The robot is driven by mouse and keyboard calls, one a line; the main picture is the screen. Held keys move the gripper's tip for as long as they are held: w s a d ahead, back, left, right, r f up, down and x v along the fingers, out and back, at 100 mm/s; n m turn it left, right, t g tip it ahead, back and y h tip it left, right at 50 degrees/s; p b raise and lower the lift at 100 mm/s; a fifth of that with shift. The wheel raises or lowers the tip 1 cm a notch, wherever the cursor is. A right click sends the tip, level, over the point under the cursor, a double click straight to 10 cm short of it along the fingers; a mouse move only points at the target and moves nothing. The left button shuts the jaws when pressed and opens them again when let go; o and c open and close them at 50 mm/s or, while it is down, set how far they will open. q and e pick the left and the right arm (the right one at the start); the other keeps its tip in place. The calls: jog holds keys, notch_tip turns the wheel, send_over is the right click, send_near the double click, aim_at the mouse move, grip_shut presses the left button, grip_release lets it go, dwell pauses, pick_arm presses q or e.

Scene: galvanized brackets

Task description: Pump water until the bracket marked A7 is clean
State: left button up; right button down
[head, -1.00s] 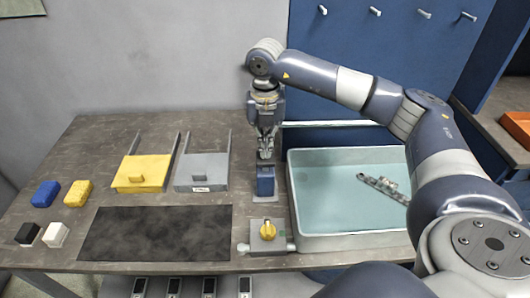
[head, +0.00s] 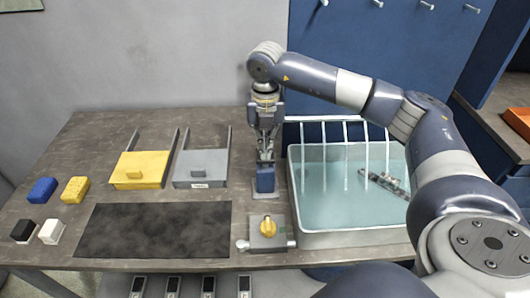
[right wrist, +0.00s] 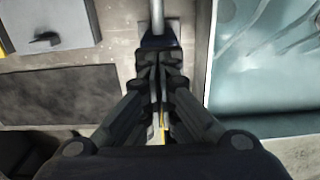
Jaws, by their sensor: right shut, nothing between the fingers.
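A grey metal bracket (head: 391,187) lies slanted in the water of the pale basin (head: 350,240) at the right. Its marking cannot be read, and the streams and small size hide how dirty it is. Several white water streams (head: 346,160) fall into the basin from a bar along its back. The blue pump (head: 265,180) stands just left of the basin. My right gripper (head: 265,158) is shut and points straight down at the pump's top. In the right wrist view its closed fingers (right wrist: 158,72) reach the dark pump body (right wrist: 157,42). My left gripper is out of view.
A grey block with a yellow knob (head: 268,226) sits in front of the pump. Pegs line the blue panel behind.

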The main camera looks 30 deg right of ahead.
jog(key=shift+s+f+b, duration=0.1)
jog(key=shift+f+b, duration=0.5)
jog(key=shift+f, duration=0.45)
jog(key=shift+r+p, duration=1.6)
jog(key=shift+r, duration=0.7)
jog(key=shift+f, duration=0.15)
jog(key=shift+f+b, duration=1.75)
jog(key=shift+f, duration=0.55)
jog(key=shift+r+p, duration=1.65)
jog(key=shift+r, duration=0.75)
jog(key=shift+r, duration=0.15)
